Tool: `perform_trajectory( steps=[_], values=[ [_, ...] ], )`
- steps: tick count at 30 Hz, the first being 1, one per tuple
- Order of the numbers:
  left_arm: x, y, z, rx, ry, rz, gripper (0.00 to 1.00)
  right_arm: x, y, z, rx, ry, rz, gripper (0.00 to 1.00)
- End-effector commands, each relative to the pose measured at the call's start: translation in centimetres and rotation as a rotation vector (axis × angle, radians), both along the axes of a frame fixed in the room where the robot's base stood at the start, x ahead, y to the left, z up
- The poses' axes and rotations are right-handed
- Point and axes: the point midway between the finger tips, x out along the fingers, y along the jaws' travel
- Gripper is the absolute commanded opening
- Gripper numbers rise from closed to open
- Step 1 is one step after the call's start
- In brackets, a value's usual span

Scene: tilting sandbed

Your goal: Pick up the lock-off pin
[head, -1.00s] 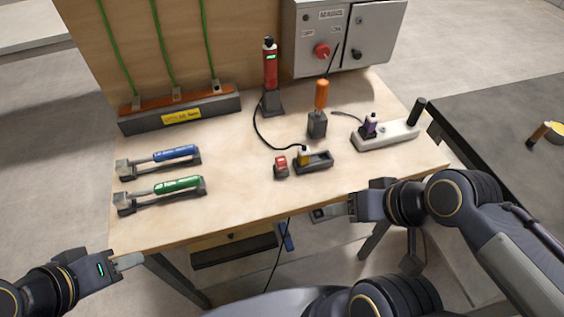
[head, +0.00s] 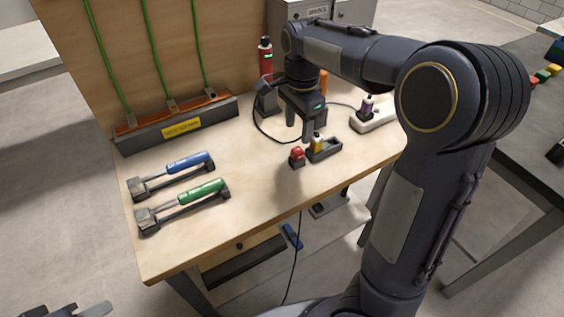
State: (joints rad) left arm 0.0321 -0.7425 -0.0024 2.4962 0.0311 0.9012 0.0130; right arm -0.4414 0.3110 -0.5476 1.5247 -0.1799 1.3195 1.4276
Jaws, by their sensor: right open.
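No label marks the lock-off pin, so I cannot tell for sure which piece it is. A small red-topped piece (head: 297,153) sits in a dark holder on the bench. Just right of it, a yellow piece with a pale top (head: 317,141) stands in a dark tray (head: 328,150). My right gripper (head: 299,128) is open and empty, pointing down just above and behind these two pieces. It appears apart from both. My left gripper (head: 92,310) is at the bottom left edge, mostly cut off, away from the bench.
A blue-handled tool (head: 188,162) and a green-handled tool (head: 200,191) lie on the bench (head: 240,215) at left. A red device (head: 265,58) stands behind. A pale strip (head: 375,121) with a purple piece is at right. My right arm hides much of the right side.

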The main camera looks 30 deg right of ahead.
Motion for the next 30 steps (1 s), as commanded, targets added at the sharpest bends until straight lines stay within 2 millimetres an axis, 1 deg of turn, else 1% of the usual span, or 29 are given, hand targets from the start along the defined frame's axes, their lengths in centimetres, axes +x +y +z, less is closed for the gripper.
perform_trajectory(
  steps=[3, 11, 15, 18, 21, 27, 28, 30],
  values=[
    [0.0, 0.0, -0.2, 0.0, 0.0, 0.0, 0.36, 0.4, 0.0, -0.7, -0.018, 0.008, -0.028, 0.5],
    [0.0, 0.0, -0.5, 0.0, 0.0, 0.0, 0.36, 0.1, 0.0, -3.7, -0.015, 0.01, -0.027, 0.5],
    [0.0, 0.0, -0.7, 0.0, 0.0, 0.0, 0.36, -0.2, -0.1, -5.9, -0.015, 0.01, -0.025, 0.5],
    [0.0, 0.0, -0.8, 0.0, 0.0, 0.0, 0.36, -0.2, -0.1, -7.2, -0.016, 0.01, -0.026, 0.5],
    [0.0, 0.0, -0.8, 0.0, 0.0, 0.0, 0.36, -0.2, -0.1, -7.8, -0.015, 0.008, -0.027, 0.5],
    [0.0, 0.0, -0.8, 0.0, 0.0, 0.0, 0.36, -0.1, -0.1, -7.8, -0.015, 0.006, -0.027, 0.5],
    [0.0, 0.0, -0.8, 0.0, 0.0, 0.0, 0.36, -0.1, -0.1, -7.8, -0.015, 0.006, -0.027, 0.49],
    [0.0, 0.0, -0.8, 0.0, 0.0, 0.0, 0.36, -0.1, -0.1, -7.8, -0.015, 0.006, -0.026, 0.4]
  ],
)
